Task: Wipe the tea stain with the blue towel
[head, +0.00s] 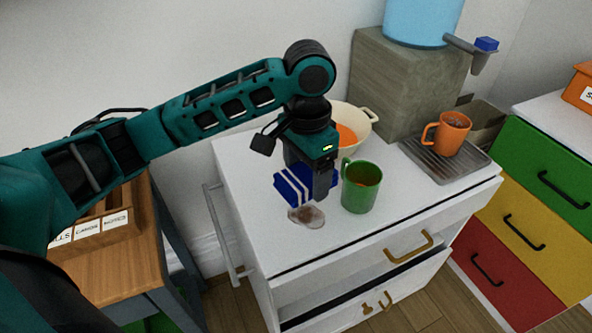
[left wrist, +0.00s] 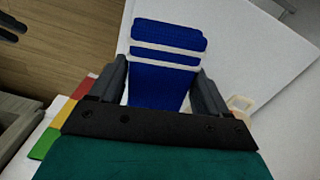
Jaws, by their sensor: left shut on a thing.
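The blue towel (head: 293,187), with white stripes, is held by my left gripper (head: 320,190), which points down over the white cabinet top. In the left wrist view the towel (left wrist: 165,62) sits between the two fingers. The brownish tea stain (head: 307,216) is on the cabinet top just in front of the towel. The towel is at its back edge; I cannot tell whether it touches the surface or covers part of the stain. My right gripper is not in view.
A green mug (head: 361,188) stands close to the right of my left gripper. Behind are a cream bowl (head: 362,115) and a stone block (head: 400,85). An orange mug (head: 450,132) stands on a grey drip tray (head: 470,160). The front of the white cabinet top (head: 410,215) is clear.

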